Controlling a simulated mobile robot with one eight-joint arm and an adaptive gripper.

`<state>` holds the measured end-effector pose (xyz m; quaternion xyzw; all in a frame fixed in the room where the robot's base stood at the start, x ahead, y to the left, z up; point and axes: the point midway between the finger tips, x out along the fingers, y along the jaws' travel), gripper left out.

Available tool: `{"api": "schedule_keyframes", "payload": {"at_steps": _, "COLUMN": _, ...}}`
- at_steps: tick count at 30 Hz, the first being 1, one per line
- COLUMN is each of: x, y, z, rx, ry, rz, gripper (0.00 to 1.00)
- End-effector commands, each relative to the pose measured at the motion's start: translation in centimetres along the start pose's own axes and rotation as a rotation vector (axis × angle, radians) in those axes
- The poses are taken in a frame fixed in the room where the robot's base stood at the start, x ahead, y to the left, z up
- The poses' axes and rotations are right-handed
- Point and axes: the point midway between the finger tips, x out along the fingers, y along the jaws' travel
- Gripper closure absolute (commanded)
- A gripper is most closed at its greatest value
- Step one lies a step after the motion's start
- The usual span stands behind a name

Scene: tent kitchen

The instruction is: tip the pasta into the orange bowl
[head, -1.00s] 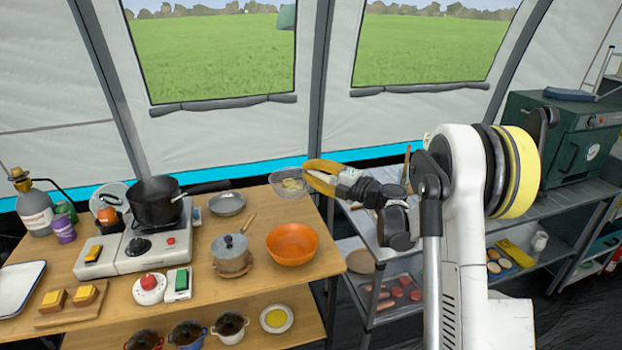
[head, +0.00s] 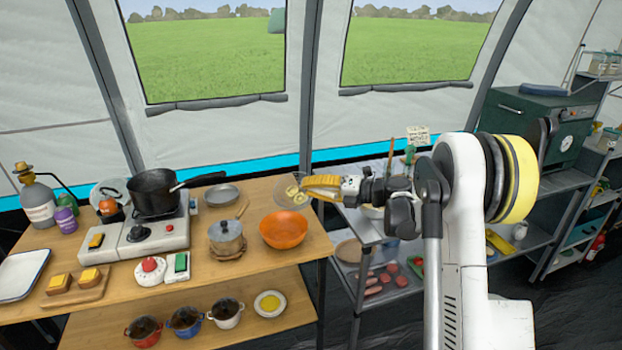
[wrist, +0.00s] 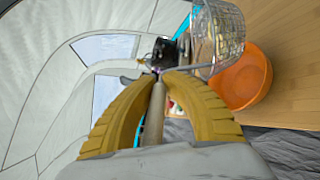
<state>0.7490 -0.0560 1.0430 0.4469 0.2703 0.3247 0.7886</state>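My gripper (head: 308,188) with yellow fingers is shut on the handle of a see-through wire-mesh strainer (wrist: 222,38). The grey handle (wrist: 154,115) shows between the fingers in the wrist view. The strainer holds pale yellow pasta (head: 292,191) and is in the air, seemingly tilted. The orange bowl (head: 284,230) stands on the wooden table near its right edge. In the head view the strainer is just behind and above the bowl's far rim. The bowl also shows beside the strainer in the wrist view (wrist: 245,82). I see no pasta in the bowl.
A lidded pot (head: 226,238) stands left of the bowl. A metal shelf (head: 358,232) stands right of the table across a gap.

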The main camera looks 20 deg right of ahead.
Motion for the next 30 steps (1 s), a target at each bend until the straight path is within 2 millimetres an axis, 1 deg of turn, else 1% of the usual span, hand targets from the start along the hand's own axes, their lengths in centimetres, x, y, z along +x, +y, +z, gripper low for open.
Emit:
{"api": "schedule_keyframes", "payload": {"at_steps": 5, "x": 0.5, "y": -0.1, "z": -1.2, "rx": -0.183, "ry": 0.005, "rz": -0.062, "gripper": 1.00}}
{"api": "schedule_keyframes", "payload": {"at_steps": 30, "x": 2.3, "y": -3.5, "z": -6.7, "rx": -0.905, "ry": 0.022, "rz": -0.312, "gripper": 1.00}}
